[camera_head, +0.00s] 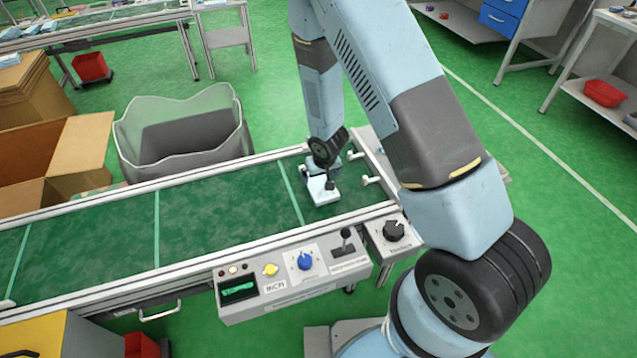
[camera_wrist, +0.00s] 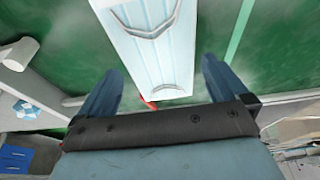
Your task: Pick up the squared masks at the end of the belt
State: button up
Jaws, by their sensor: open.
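A light blue, pleated, squared mask, or a stack of them (camera_wrist: 150,40), lies on the green belt (camera_wrist: 60,50) in the wrist view. In the head view the masks (camera_head: 322,190) are a small pale shape at the belt's right end, partly covered by my gripper. My gripper (camera_wrist: 161,67) is open, with its two blue fingers on either side of the masks' near end in the wrist view. I see gaps between the fingers and the masks' sides. I cannot tell the gripper's height above the belt. A small red piece (camera_wrist: 149,104) shows beside the masks' near edge.
White stops (camera_head: 370,181) stand at the belt end. A control panel (camera_head: 295,275) with a blue knob and lit display runs along the near side. A grey bin (camera_head: 185,135) and an open cardboard box (camera_head: 75,155) stand behind the belt. The belt left of the masks is clear.

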aim_at(318, 182)
jog(key=shift+x, duration=1.25)
jog(key=shift+c, duration=0.3)
jog(key=c, duration=0.7)
